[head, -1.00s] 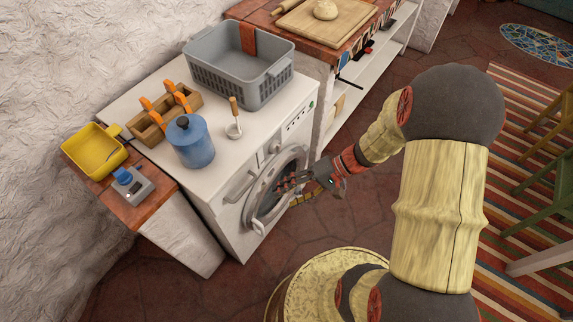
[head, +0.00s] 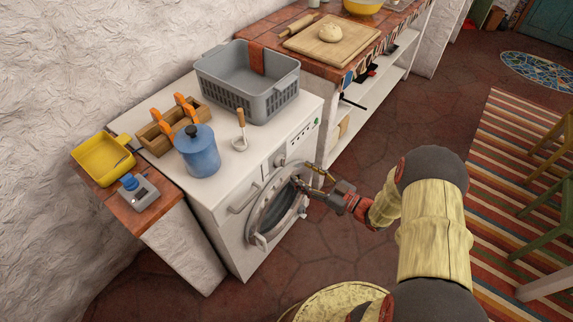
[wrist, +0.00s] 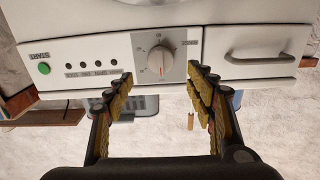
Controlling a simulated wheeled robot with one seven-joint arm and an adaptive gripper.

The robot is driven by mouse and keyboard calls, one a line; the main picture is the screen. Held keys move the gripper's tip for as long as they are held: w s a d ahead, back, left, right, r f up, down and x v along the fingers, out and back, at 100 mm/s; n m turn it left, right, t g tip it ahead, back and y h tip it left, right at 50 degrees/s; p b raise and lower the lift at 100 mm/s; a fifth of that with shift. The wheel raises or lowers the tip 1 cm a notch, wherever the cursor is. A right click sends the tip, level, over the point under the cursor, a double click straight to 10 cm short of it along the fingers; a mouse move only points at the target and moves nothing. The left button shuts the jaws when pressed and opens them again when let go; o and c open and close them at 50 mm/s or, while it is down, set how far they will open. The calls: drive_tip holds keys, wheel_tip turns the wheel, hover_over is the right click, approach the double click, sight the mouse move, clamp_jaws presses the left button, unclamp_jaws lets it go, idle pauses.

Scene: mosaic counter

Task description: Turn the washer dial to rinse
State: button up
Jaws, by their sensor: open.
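The white washer (head: 232,187) stands against the wall, its round door (head: 276,212) on the front. Its grey dial (head: 279,160) sits on the front panel; in the wrist view, the dial (wrist: 160,61) is a round knob with a ridge and a red mark at its lower edge. My gripper (head: 304,175) is in front of the panel's right part. In the wrist view, my gripper (wrist: 161,75) has its two yellow-padded fingers spread on either side of the dial, apparently short of it and holding nothing.
A green start button (wrist: 44,68) is left of the dial in the wrist view; a drawer handle (wrist: 257,57) is right. A grey basket (head: 250,95), blue canister (head: 198,153), wooden caddy (head: 168,135) and ladle (head: 240,140) stand on top. Floor before the washer is clear.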

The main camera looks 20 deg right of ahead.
sight(281, 161)
drive_tip(key=shift+b+x, duration=1.1)
drive_tip(key=shift+x, duration=2.85)
drive_tip(key=shift+c, duration=1.1)
drive_tip(key=c, duration=0.9)
drive_tip(key=shift+c, duration=0.4)
